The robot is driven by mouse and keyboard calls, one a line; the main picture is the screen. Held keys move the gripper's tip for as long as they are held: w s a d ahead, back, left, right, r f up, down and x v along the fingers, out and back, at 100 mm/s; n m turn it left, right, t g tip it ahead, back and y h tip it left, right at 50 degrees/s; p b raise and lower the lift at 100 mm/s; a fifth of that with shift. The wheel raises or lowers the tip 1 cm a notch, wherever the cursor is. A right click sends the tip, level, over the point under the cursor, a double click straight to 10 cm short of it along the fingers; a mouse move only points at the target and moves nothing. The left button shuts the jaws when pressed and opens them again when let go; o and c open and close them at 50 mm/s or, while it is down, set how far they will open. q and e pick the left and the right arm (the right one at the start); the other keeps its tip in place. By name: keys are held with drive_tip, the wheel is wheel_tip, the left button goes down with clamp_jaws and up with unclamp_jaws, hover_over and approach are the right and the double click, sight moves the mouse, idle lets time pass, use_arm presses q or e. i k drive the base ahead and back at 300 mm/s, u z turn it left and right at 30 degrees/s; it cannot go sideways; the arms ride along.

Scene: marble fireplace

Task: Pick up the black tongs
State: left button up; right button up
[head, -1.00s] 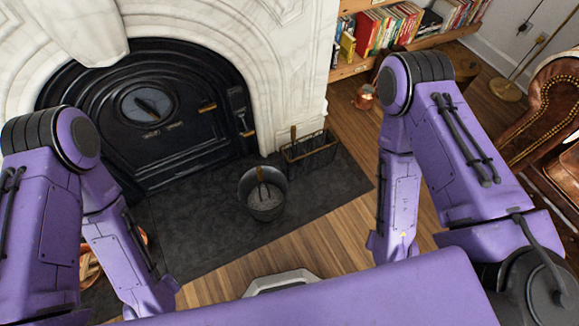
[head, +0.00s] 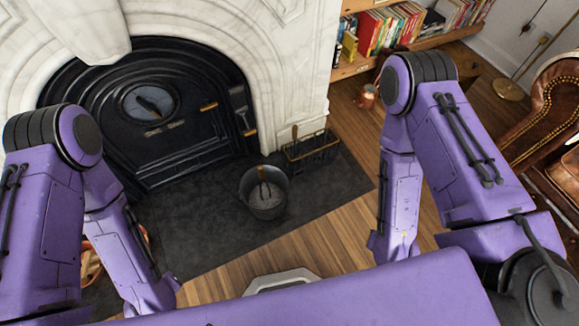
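No thing shows clearly enough to be named as the black tongs. A thin dark two-pronged shape with a light brown top (head: 262,180) shows at the grey metal bucket (head: 266,208); I cannot tell whether it is the tongs or the bucket's handle. The bucket stands upright on the dark hearth slab. Neither of my grippers is in view. My purple arms come down at the left and right sides, and their lower ends point down, apart from the bucket.
A black wire basket (head: 312,152) with an upright handled tool stands right of the bucket, by the fireplace (head: 150,115). A copper pot (head: 366,97) stands near the bookshelf. A brown leather chair (head: 545,120) is at the right. The hearth slab (head: 205,235) left of the bucket is clear.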

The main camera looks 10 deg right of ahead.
sight(262, 172)
drive_tip(key=u, duration=2.5)
drive_tip(key=i, duration=0.75)
drive_tip(key=z, duration=2.65)
